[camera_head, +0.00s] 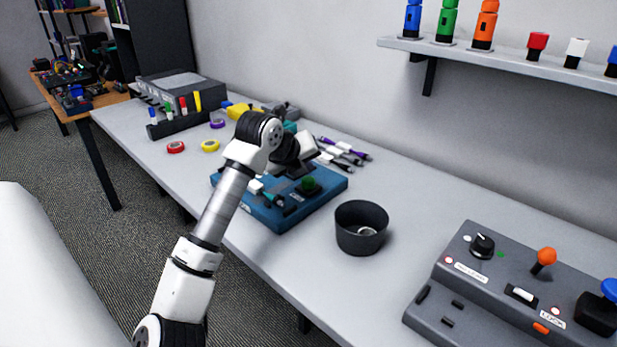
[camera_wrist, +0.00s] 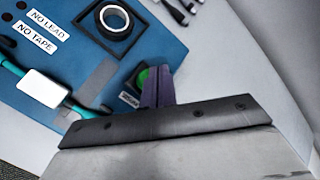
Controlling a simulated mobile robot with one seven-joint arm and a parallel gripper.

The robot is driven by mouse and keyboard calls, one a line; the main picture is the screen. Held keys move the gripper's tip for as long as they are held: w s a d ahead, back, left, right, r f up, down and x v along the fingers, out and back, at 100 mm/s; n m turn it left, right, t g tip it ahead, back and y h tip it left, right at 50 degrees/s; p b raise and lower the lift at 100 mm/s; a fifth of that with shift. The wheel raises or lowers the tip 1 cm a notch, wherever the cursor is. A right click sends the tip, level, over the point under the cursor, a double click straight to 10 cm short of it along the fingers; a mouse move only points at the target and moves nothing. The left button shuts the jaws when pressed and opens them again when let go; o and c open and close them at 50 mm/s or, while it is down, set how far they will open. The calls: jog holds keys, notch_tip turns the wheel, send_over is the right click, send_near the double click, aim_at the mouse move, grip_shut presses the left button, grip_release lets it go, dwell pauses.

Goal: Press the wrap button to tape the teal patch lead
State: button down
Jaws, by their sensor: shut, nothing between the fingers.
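The blue wrapping station (camera_head: 328,186) lies on the bench and also fills the upper left of the wrist view (camera_wrist: 70,70). The teal patch lead (camera_wrist: 12,67), with a white block (camera_wrist: 40,88) on it, lies across the station. A black tape roll (camera_wrist: 113,22) sits in a dark square recess. The green wrap button (camera_head: 309,183) is at the station's right part; in the wrist view the button (camera_wrist: 142,78) is partly hidden by my fingers. My gripper (camera_wrist: 158,72) is shut and empty, over the button's side. I cannot tell whether it touches the button.
A dark round bin (camera_head: 362,238) stands right of the station. Beyond it is a grey control panel (camera_head: 440,290) with knobs and levers. Several connectors (camera_head: 345,152) lie behind the station. Red (camera_head: 176,147) and yellow (camera_head: 210,146) tape rolls lie to the left. A wall shelf (camera_head: 490,57) overhangs the bench.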

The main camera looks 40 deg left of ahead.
aim_at(306, 182)
notch_tip(306, 182, up, 6)
jog(key=p, duration=0.2)
jog(key=shift+p, duration=0.4)
dwell(0.9)
